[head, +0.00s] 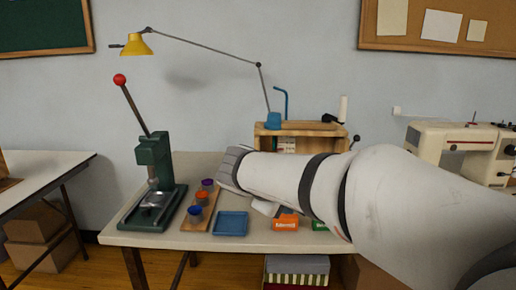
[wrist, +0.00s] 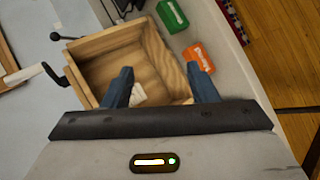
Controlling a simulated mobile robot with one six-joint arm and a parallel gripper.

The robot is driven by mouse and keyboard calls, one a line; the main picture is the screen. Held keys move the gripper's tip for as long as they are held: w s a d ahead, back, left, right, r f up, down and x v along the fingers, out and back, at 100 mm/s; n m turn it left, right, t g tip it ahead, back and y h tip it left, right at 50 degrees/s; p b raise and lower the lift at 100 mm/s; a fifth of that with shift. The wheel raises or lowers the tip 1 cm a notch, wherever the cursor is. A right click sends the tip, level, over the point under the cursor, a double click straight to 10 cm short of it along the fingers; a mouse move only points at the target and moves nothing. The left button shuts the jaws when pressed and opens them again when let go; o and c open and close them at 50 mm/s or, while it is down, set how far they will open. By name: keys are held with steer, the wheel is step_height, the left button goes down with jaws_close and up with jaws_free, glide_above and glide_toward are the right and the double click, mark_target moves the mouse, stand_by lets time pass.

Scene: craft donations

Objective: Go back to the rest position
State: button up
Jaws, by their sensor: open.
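My gripper (wrist: 161,86) is open in the wrist view, with its two blue fingers wide apart and nothing between them. It hangs over the open wooden box (wrist: 105,45), where a small pale piece lies inside near the left finger. In the head view my white arm reaches in from the right across the table. The fingers are hidden there.
An orange box (head: 286,222) and a green box (wrist: 172,16) lie beside the wooden box. A green press (head: 153,190), small coloured cups on a board, and a blue tray (head: 230,223) stand left. A yellow lamp (head: 136,45) arches overhead; a sewing machine (head: 455,145) is at right.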

steer(key=s+d+r+m+g+y+p, duration=0.2)
steer(key=s+d+r+m+y+p, duration=0.1)
steer(key=s+p, duration=0.7)
steer(key=s+d+r+m+g+y+p, duration=0.3)
steer(key=s+m+p, duration=0.3)
steer(key=s+p, duration=0.4)
steer(key=shift+s+d+r+g+y, duration=0.3)
steer(key=shift+s+d+r, duration=0.15)
steer(key=shift+s+d, duration=0.15)
steer(key=shift+w, duration=0.1)
